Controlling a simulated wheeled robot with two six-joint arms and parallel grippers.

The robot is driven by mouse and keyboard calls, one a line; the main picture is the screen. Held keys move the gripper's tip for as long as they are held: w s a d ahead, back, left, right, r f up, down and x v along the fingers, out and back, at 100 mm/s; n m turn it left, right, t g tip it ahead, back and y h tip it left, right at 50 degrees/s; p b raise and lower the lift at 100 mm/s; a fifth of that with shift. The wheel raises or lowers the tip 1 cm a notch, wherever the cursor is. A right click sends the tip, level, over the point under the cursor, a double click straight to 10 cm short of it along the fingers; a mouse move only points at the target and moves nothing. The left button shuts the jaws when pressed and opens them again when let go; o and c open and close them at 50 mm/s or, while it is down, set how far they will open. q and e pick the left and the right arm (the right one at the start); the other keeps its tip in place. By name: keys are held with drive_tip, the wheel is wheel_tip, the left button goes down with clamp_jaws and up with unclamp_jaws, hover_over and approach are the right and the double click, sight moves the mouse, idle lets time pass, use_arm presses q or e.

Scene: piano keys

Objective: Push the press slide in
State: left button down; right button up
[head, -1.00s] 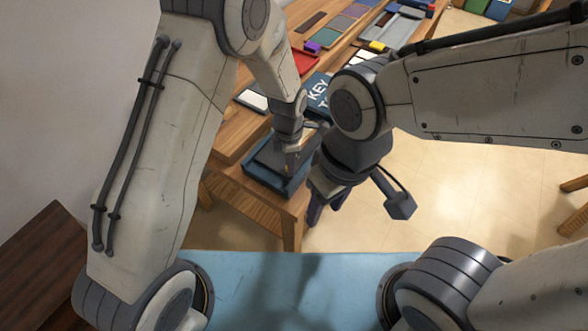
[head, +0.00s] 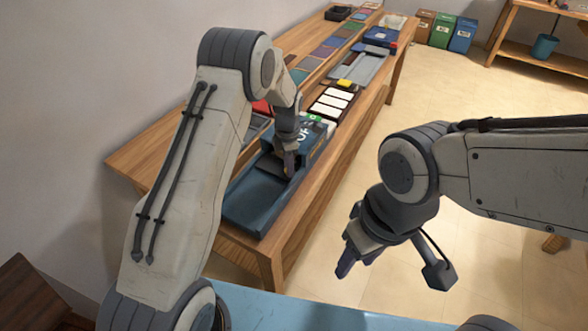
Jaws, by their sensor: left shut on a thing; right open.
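The press is a dark blue unit at the near part of the bench, with a raised block with white letters (head: 302,136) and a low tray (head: 232,213) running toward me. A flat dark slide panel (head: 262,184) seems to lie in the tray. My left gripper (head: 289,173) is down at the block's near side, shut on a small part there, probably the slide's handle. The fingers hide most of it, and I cannot tell how deep the slide sits. My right gripper (head: 350,264) is open and empty, out over the floor right of the bench.
Beyond the press are white key pieces (head: 331,101), a yellow block (head: 344,83), a grey tray (head: 365,66) and colored tiles (head: 323,52). A red thing (head: 262,106) is partly behind my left arm. The wooden bench (head: 150,152) meets the wall at left.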

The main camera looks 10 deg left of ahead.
use_arm(q)
drive_tip(key=shift+w+r, duration=0.2)
drive_tip(key=shift+w, duration=0.15)
drive_tip(key=c, duration=0.6)
unclamp_jaws()
drive_tip(key=shift+d+f, duration=0.1)
drive_tip(key=shift+s, duration=0.1)
wheel_tip(320, 180, up, 10)
drive_tip(key=b, duration=0.2)
drive_tip(key=shift+r, duration=0.25)
